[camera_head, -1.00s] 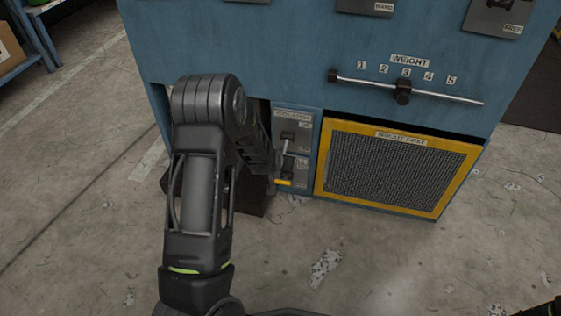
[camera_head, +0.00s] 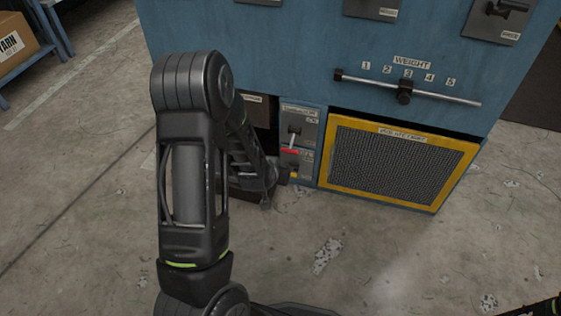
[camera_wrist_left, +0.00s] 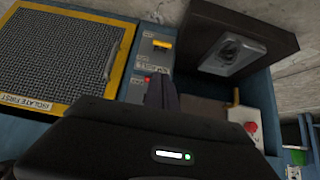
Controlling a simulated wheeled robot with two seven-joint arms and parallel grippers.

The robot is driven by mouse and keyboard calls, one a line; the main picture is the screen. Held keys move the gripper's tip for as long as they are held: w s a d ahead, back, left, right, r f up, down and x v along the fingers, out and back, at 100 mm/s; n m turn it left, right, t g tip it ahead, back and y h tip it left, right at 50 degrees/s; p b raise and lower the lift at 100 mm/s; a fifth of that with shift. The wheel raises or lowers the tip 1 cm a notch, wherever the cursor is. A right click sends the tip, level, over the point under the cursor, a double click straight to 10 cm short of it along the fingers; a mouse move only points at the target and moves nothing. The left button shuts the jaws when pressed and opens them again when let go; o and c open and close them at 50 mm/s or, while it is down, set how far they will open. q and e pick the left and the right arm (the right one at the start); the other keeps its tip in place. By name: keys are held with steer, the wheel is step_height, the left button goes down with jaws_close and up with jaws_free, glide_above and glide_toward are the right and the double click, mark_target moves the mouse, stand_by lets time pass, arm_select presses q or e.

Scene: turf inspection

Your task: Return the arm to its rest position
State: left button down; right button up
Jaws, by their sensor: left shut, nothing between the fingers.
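My left arm reaches in from the left in the head view, bent at a high elbow, with its forearm running down toward the blue machine. My left gripper (camera_wrist_left: 161,92) is shut and empty; its dark fingers point toward the isolator panel (camera_wrist_left: 156,50) in the wrist view. In the head view the hand is low, just left of the isolator panel (camera_head: 302,135). That panel carries a small lever (camera_head: 293,138), a red strip (camera_head: 290,151) and a yellow piece. Whether the fingers touch the panel I cannot tell. My right gripper is out of view.
A yellow-framed mesh panel (camera_head: 434,198) labelled ISOLATE FIRST is right of the isolator. Above it is a WEIGHT slider rail (camera_head: 445,94). An open recess (camera_head: 258,108) lies behind my forearm. A shelf with a box (camera_head: 22,38) stands far left. The concrete floor in front is clear.

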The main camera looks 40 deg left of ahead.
arm_select(q)
steer(key=shift+s, duration=0.1)
stand_by(0.6)
